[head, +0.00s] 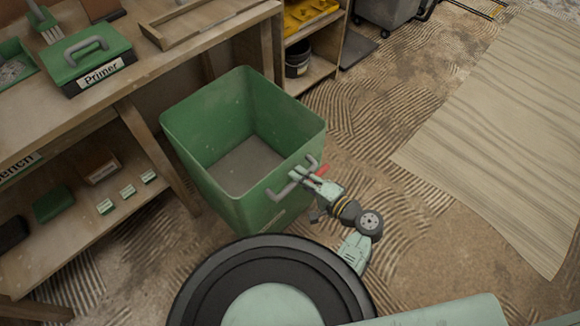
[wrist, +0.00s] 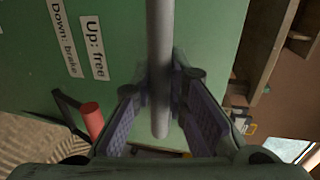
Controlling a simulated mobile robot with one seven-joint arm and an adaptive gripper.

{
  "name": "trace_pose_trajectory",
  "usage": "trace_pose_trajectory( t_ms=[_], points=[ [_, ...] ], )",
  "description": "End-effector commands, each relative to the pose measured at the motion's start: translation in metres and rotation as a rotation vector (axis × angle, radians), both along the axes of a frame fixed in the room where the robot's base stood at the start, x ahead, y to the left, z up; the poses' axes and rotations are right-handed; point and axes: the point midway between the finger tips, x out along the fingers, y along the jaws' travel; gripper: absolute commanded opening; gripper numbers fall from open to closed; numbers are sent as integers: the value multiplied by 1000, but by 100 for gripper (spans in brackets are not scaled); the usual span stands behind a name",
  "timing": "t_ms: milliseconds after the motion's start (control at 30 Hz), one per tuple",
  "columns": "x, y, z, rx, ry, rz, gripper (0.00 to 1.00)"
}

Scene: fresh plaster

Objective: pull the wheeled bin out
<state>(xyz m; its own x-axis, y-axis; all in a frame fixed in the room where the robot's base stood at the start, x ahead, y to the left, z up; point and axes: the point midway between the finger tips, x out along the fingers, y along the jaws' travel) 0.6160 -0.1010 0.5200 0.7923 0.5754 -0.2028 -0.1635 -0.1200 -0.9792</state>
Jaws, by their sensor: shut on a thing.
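The green wheeled bin (head: 216,187) stands upright and open-topped beside the workbench, with nothing seen inside it. A grey bar handle (head: 279,193) runs along its near right side. My gripper (head: 298,176) is shut on this handle; in the wrist view the grey bar (wrist: 160,60) passes between both fingers (wrist: 163,105). A red-ended brake lever (head: 322,171) sits close beside my gripper and also shows in the wrist view (wrist: 92,119). A label (wrist: 78,40) reads "Up: free" and "Down: brake". I cannot tell the lever's position. The bin's wheels are hidden.
The wooden workbench (head: 143,75) bears a green Primer box (head: 92,62). Its leg (head: 160,150) is close to the bin's left side. My round base is close in front of the bin. A wooden sheet (head: 490,130) lies at right; ridged floor (head: 400,90) between is clear.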

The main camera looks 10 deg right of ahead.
Motion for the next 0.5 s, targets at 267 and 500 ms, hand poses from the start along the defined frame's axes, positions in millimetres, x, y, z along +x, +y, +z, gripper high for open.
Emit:
trace_pose_trajectory(
  t_ms=[267, 500],
  points=[
    [-17, -12, 0, 0, 0, 0, 0],
    [-19, -14, -1, 0, 1, 0, 0]
  ],
)
